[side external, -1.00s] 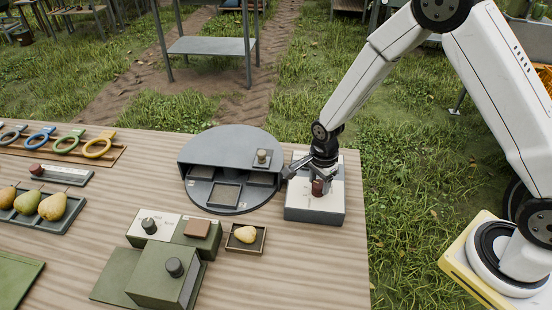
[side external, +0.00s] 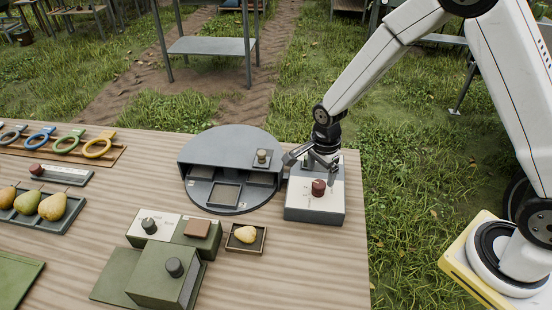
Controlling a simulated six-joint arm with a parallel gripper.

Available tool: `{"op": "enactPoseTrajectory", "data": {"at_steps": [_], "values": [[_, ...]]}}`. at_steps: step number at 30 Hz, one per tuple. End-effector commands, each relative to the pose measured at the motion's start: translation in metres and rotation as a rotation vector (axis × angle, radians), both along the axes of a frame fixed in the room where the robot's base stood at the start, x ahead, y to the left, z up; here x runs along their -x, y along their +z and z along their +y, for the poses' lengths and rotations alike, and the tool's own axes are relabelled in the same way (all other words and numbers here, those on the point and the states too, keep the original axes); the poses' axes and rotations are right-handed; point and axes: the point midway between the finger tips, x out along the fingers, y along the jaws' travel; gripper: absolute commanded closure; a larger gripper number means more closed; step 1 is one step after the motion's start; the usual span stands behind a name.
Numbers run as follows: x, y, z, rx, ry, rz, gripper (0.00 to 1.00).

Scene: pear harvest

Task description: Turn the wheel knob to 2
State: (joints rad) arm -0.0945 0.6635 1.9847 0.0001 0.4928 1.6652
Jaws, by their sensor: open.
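A dark red knob (side external: 318,188) stands on the white top of a grey box (side external: 314,214) near the table's right edge. The box sits beside a round grey wheel-like unit (side external: 232,150) with a raised half cover and compartments. Markings on the box are too small to read, so I cannot tell the knob's setting. My gripper (side external: 312,172) is open just above and behind the red knob, and looks apart from it. A small knob (side external: 262,157) also stands on the round unit.
A green box with black knobs (side external: 174,267), a small tray with a yellow pear (side external: 246,236) and a tray of pears (side external: 40,208) are on the table. Coloured rings (side external: 97,148) lie at the back left. Bare wood is clear in front of the grey box.

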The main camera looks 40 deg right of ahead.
Motion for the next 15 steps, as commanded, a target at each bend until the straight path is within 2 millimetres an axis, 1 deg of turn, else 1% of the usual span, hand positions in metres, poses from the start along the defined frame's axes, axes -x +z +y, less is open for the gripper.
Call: {"op": "enactPoseTrajectory", "data": {"at_steps": [1, 6, 10, 15], "values": [[0.0, 0.007, 0.0, 0.0, 0.0, -0.003, 0.1], [0.0, 0.024, 0.0, 0.0, 0.0, -0.001, 0.1], [0.0, 0.033, 0.0, 0.0, 0.0, -0.001, 0.1], [0.001, 0.037, 0.0, 0.0, 0.0, 0.002, 0.1]]}}
